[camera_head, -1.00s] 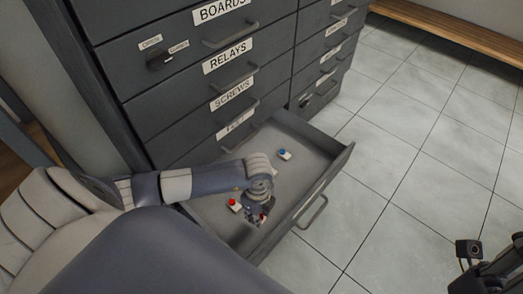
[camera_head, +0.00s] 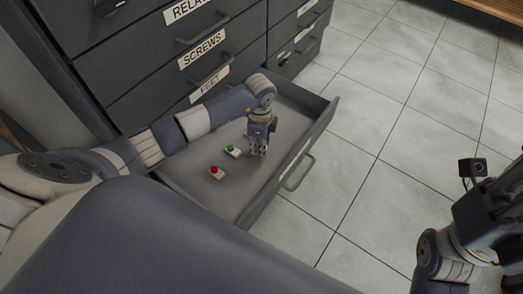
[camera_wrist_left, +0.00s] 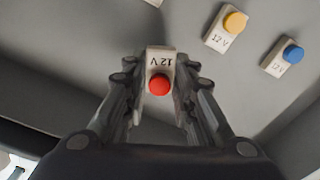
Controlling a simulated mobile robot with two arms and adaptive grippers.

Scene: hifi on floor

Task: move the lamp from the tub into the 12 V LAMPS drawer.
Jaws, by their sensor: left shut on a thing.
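My left gripper (camera_head: 258,152) is shut on a red-domed lamp with a white base marked 12 V (camera_wrist_left: 159,85). In the head view the gripper points down inside the open grey drawer (camera_head: 190,196), and its fingers hide the held lamp. In the left wrist view the lamp sits between the two fingertips; I cannot tell whether it touches the drawer floor. The drawer's front label cannot be read. My right arm's dark end (camera_head: 490,215) is at the right edge; its fingers are not clear.
A green lamp (camera_head: 233,151) and another red lamp (camera_head: 216,172) lie in the drawer. The left wrist view shows a yellow lamp (camera_wrist_left: 228,27) and a blue lamp (camera_wrist_left: 284,57), both marked 12 V. Closed drawers labelled SCREWS (camera_head: 203,49) and FEET (camera_head: 209,84) are above.

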